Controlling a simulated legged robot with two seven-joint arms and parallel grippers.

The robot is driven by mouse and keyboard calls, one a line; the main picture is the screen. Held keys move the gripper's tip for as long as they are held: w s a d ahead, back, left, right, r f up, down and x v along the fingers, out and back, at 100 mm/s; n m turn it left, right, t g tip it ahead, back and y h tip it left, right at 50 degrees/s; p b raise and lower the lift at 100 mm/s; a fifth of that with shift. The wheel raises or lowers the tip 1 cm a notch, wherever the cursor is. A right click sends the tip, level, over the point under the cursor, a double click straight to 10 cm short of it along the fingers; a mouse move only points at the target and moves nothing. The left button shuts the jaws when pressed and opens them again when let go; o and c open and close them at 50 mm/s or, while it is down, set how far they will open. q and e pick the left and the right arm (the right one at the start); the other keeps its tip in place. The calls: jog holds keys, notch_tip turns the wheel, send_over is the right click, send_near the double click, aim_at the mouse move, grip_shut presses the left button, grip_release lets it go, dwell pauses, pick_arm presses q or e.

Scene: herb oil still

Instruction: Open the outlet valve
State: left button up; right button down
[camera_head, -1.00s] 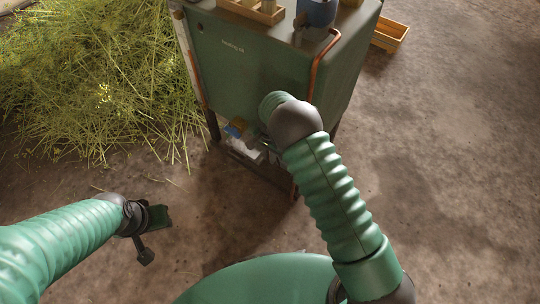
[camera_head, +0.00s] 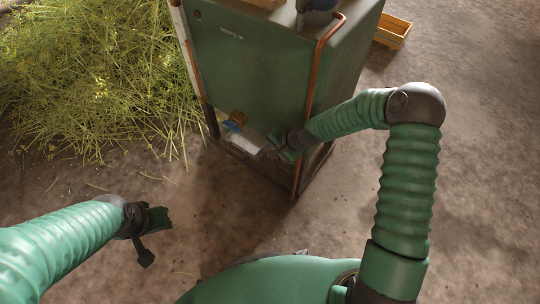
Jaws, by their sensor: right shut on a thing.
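My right gripper (camera_head: 274,150) is low at the still's front, to the right of and below the valve. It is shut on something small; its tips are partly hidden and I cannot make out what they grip. A pale grey piece (camera_head: 246,143) lies just left of it, below the valve. My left gripper (camera_head: 153,236) is open and empty, well away from the still at the lower left.
A copper pipe (camera_head: 308,100) runs down the still's front right corner, beside my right forearm. A heap of cut herbs (camera_head: 95,80) lies left of the still. A wooden crate (camera_head: 392,32) stands behind at the right. The floor (camera_head: 480,150) at right is bare.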

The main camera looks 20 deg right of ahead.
jog(key=t+y+b, duration=0.2)
jog(key=t+b, duration=0.1)
jog(key=b, duration=0.2)
jog(key=t+y+b, duration=0.2)
jog(key=b, duration=0.4)
jog(key=t+y+b, duration=0.2)
jog(key=t+b, duration=0.1)
jog(key=b, duration=0.2)
jog(key=shift+w+f+t+y+b, duration=0.1)
jog(key=shift+f+t+y+b, duration=0.2)
jog(key=shift+y, duration=0.1)
jog(key=shift+r+t+y+b, duration=0.3)
jog(key=shift+t+b, duration=0.1)
jog(key=shift+b, duration=0.5)
jog(key=shift+a, duration=0.1)
jog(key=c, duration=1.5)
grip_release()
jog(key=shift+o, duration=0.2)
jog(key=shift+r, duration=0.1)
